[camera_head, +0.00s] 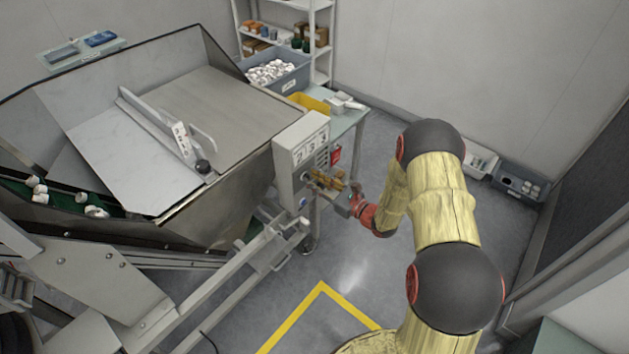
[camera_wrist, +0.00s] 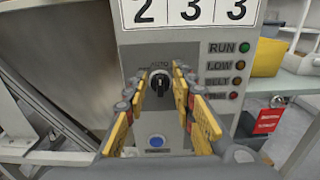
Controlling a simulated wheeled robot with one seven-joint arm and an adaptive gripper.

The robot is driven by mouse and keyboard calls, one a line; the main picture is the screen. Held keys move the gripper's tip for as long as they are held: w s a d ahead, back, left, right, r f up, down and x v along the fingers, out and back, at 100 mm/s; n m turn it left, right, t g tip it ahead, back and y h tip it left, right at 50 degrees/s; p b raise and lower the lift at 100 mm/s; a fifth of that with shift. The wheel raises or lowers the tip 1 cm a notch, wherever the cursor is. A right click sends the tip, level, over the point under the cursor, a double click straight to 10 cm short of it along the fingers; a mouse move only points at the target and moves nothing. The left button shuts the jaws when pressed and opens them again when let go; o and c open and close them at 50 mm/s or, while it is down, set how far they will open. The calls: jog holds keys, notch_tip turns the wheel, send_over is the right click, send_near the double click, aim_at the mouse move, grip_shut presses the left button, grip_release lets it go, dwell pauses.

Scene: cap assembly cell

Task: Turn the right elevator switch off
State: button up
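A grey control box (camera_head: 296,150) stands at the right side of the large metal hopper. In the wrist view its panel (camera_wrist: 212,112) carries a black rotary switch (camera_wrist: 160,79) below the number display, with a label reading AUTO above it. A blue round button (camera_wrist: 156,142) sits lower on the panel. My gripper (camera_wrist: 164,78) faces the panel, its yellow fingers apart on either side of the switch. I cannot tell whether they touch it. In the head view my gripper (camera_head: 325,179) is close to the front of the box, and hides part of the panel.
Indicator lamps (camera_wrist: 241,64) labelled RUN, LOW and others run down the panel's right side. A red tag (camera_wrist: 268,121) hangs right of the box. The hopper (camera_head: 215,165) is to its left. A table (camera_head: 345,118) stands behind. A yellow line (camera_head: 290,324) marks clear floor in front.

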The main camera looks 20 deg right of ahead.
grip_shut()
dwell(0.6)
